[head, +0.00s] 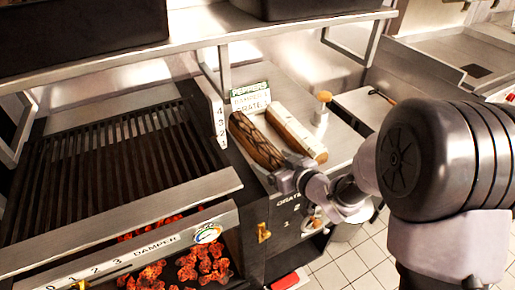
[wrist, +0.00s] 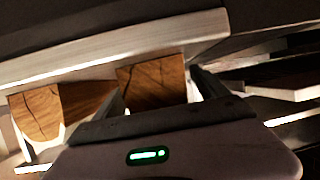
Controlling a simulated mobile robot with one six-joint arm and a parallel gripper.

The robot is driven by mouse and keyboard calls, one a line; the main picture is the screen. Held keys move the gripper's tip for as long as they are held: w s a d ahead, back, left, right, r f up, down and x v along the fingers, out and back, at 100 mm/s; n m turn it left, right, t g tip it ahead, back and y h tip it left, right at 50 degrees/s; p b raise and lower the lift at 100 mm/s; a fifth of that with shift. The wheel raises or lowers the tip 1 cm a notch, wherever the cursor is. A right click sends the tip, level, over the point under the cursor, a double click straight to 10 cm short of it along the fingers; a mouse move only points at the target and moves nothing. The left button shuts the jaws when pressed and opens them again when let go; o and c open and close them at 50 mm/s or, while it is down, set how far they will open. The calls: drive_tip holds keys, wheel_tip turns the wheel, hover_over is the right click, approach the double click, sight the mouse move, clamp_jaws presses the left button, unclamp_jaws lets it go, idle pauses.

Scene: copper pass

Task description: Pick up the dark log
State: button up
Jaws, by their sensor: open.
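The dark log (head: 256,141), with cracked, charred-looking bark, lies on the metal counter right of the grill. A paler log (head: 297,134) lies beside it on the right. My gripper (head: 284,178) is at the near end of the dark log. In the wrist view my gripper (wrist: 160,100) is open, with a finger on each side of a brown log end, which appears to be the dark log (wrist: 157,82). The other log end (wrist: 38,113) shows to the left, outside the fingers. I cannot tell whether the fingers touch the log.
The grill grate (head: 110,165) is on the left, with glowing coals (head: 205,263) below. A peppers sign (head: 250,98) stands behind the logs. A metal shelf (head: 200,40) with dark bins hangs above. A tiled floor (head: 345,258) shows at lower right.

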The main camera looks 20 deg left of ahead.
drive_tip(key=shift+w+a, duration=0.1)
clamp_jaws()
idle(0.3)
drive_tip(key=shift+r, duration=0.15)
